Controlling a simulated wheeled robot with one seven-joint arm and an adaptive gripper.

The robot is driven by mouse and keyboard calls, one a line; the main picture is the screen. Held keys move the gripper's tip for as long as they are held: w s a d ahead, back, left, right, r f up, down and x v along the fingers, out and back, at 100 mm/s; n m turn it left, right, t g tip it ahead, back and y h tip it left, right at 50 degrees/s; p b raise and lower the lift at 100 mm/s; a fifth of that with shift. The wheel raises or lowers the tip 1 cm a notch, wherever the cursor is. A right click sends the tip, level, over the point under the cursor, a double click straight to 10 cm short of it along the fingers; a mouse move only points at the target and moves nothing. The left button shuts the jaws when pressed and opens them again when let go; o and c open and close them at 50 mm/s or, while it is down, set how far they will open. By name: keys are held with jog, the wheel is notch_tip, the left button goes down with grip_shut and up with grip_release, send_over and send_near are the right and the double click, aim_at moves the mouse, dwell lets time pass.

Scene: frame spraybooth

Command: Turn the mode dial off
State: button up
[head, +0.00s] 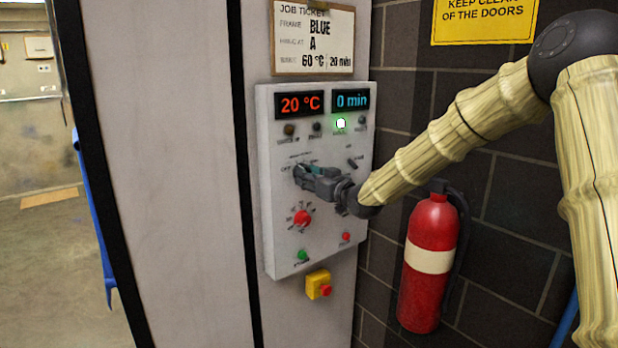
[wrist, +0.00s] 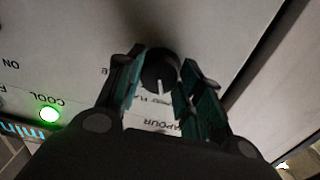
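The mode dial (wrist: 160,70) is a round black knob with a white pointer line, on the pale control panel (head: 270,235). In the wrist view its pointer aims down the picture, toward partly hidden lettering. In the head view the dial is hidden behind my gripper (head: 302,173), beside an "OFF" label (head: 286,168). In the wrist view my gripper (wrist: 163,92) has its fingers apart, one on each side of the dial. I cannot tell whether either finger touches it. Nothing else is between the fingers.
Above are the displays, 20 °C (head: 300,104) and 0 min (head: 351,101), and a lit green lamp (head: 340,124). A small black switch (head: 352,163) is right of my gripper. Below are a red knob (head: 302,218), buttons and a yellow stop box (head: 317,285). A fire extinguisher (head: 428,290) hangs right.

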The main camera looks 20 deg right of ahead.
jog(key=shift+f+b, duration=0.15)
jog(key=shift+b, duration=0.25)
jog(key=n+b, duration=0.9)
jog(key=shift+d, duration=0.1)
dwell(0.3)
jog(key=o, duration=1)
